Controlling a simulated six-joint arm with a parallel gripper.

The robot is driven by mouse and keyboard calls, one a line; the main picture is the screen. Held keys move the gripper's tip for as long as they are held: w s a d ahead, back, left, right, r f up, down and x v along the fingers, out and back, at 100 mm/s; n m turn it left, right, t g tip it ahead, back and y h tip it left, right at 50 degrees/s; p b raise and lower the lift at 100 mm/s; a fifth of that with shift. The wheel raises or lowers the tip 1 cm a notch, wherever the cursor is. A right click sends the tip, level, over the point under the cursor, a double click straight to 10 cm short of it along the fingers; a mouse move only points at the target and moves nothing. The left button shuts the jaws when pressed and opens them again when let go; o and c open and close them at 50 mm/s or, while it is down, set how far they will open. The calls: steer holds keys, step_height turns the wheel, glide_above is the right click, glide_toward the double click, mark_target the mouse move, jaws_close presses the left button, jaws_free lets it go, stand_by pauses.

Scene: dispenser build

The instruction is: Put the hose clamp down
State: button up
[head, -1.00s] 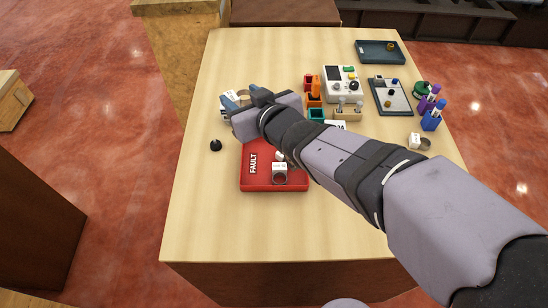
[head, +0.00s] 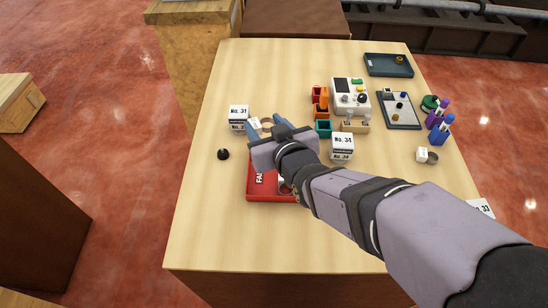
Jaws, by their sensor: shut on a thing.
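The hose clamp (head: 267,123) looks like a small tan ring between my fingertips. My gripper (head: 267,125) is shut on it, near the table's left middle, just beyond the red FAULT tray (head: 258,196). I cannot tell how high it is held. My gripper and forearm cover most of the tray.
White No. 31 box (head: 238,115) stands left of my gripper; No. 34 box (head: 342,147) stands to the right. A black knob (head: 223,154) sits at left. Coloured bins (head: 320,110) and a white device (head: 350,96) stand behind. The front-left table is clear.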

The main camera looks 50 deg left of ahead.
steer(key=shift+f+p, duration=0.4)
steer(key=shift+f, duration=2)
steer(key=shift+f, duration=0.1)
steer(key=shift+f+p, duration=0.45)
steer(key=shift+f, duration=1.45)
steer(key=shift+f+b, duration=0.7)
steer(key=shift+b, duration=0.05)
steer(key=o, duration=1)
steer(key=shift+o, duration=0.2)
steer(key=shift+r, duration=0.15)
